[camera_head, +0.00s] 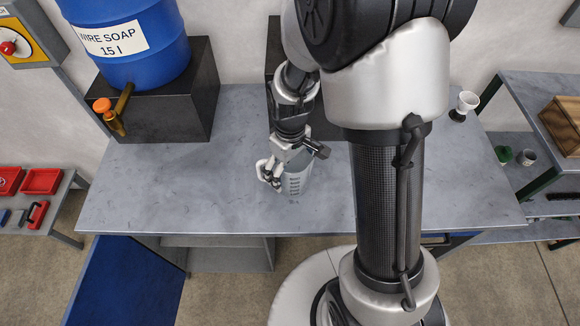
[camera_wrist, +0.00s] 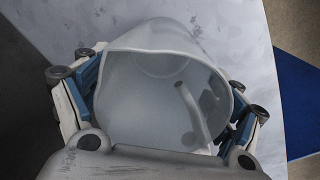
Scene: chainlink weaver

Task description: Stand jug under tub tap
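A grey translucent jug (camera_head: 296,181) with dark markings is on or just above the bench, near the middle. My gripper (camera_head: 289,163) reaches down over it from above. In the wrist view the jug (camera_wrist: 150,100) fills the space between the fingers, with a blue pad against each side; the gripper looks shut on it. The jug looks about upright, its mouth facing the wrist camera. A blue tub (camera_head: 130,50) labelled "WIRE SOAP 15 l" rests on a black block. Its brass tap (camera_head: 117,122) with an orange knob (camera_head: 102,105) sticks out at the front left, clear of the jug.
The grey bench (camera_head: 180,195) is clear between the jug and the black block (camera_head: 190,112). A dark object behind my arm is mostly hidden. Red trays (camera_head: 42,181) lie on a side table at left.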

